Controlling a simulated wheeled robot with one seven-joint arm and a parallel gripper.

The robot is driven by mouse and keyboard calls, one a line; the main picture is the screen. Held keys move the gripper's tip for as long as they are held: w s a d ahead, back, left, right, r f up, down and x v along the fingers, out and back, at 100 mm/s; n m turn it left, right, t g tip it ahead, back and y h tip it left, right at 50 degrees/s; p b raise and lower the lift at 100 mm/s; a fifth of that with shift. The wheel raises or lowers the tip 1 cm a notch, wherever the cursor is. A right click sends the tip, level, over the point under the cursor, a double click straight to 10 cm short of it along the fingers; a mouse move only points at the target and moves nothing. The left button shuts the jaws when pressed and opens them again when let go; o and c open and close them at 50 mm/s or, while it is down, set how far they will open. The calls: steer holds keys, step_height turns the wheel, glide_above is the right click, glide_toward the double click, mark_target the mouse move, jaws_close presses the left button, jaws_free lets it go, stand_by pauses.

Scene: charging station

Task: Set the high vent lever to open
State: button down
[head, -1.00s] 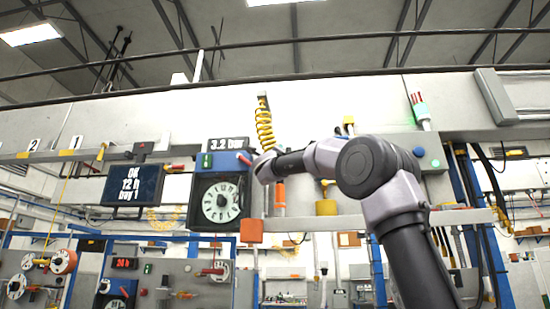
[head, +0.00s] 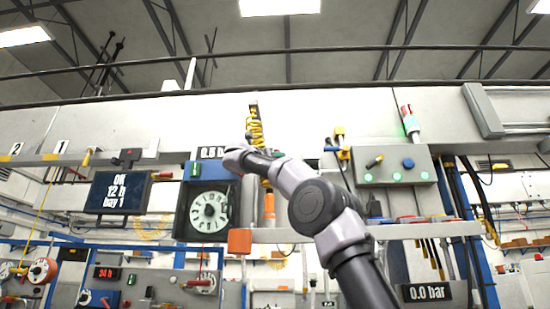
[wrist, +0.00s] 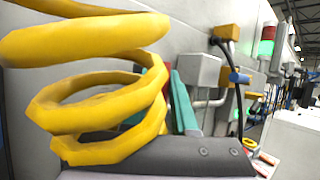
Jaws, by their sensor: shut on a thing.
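My gripper (head: 236,158) is at the upper right of the dark gauge box (head: 181,216), beside the small pressure display (head: 212,152), which reads about 0.5 bar. In the wrist view its teal fingers (wrist: 182,100) stand behind a yellow coil, shut on a red part (wrist: 160,68), seemingly the red lever handle. The coil and fingers hide most of it. In the head view my gripper covers the lever, so its angle and any marking cannot be read.
The yellow coiled hose (head: 255,130) hangs just behind my gripper and looms close in the wrist view (wrist: 95,120). An orange block (head: 240,241) sits below. To the right are a yellow valve with a blue handle (head: 331,149) and a grey button box (head: 397,166).

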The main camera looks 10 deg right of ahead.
steer(key=shift+s+d+r+m+g, duration=0.1)
steer(key=shift+d+m+g, duration=0.15)
steer(key=shift+m, duration=0.25)
steer(key=c, duration=0.7)
jaws_free()
steer(key=v, duration=1)
steer(key=shift+s+a, duration=0.2)
steer(key=shift+a, duration=0.1)
